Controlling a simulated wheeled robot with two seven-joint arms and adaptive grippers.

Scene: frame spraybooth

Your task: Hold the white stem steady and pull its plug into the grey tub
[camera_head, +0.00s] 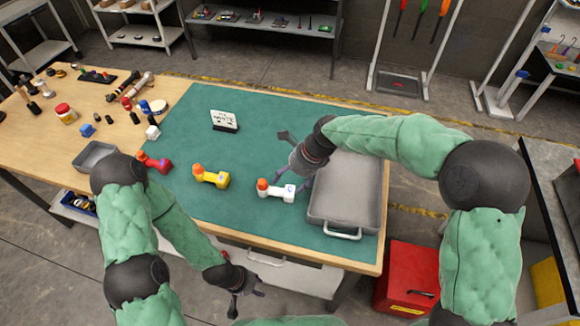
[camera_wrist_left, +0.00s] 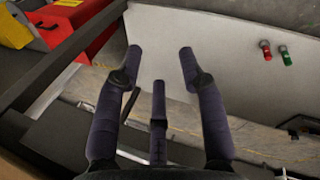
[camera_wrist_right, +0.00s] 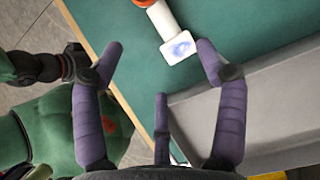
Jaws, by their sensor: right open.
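The white stem (camera_head: 278,192) lies on the green mat, with an orange plug (camera_head: 262,184) at its left end. In the right wrist view the white stem (camera_wrist_right: 163,20) lies ahead of the fingertips, near the right finger, and the plug is cut by the top edge. My right gripper (camera_head: 293,162) is open and empty, just behind and right of the stem. My left gripper (camera_head: 246,296) is open and empty, low in front of the table. A large shallow grey tub (camera_head: 371,200) stands right of the stem. A smaller grey tub (camera_head: 82,158) stands at the left; I cannot tell which is meant.
A yellow stem (camera_head: 216,179) and a red stem (camera_head: 160,165), both with orange plugs, lie left of the white one. A white card (camera_head: 224,120) stands behind on the mat (camera_head: 190,120). Bottles and tools crowd the table's left. A red box (camera_head: 408,275) stands right below.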

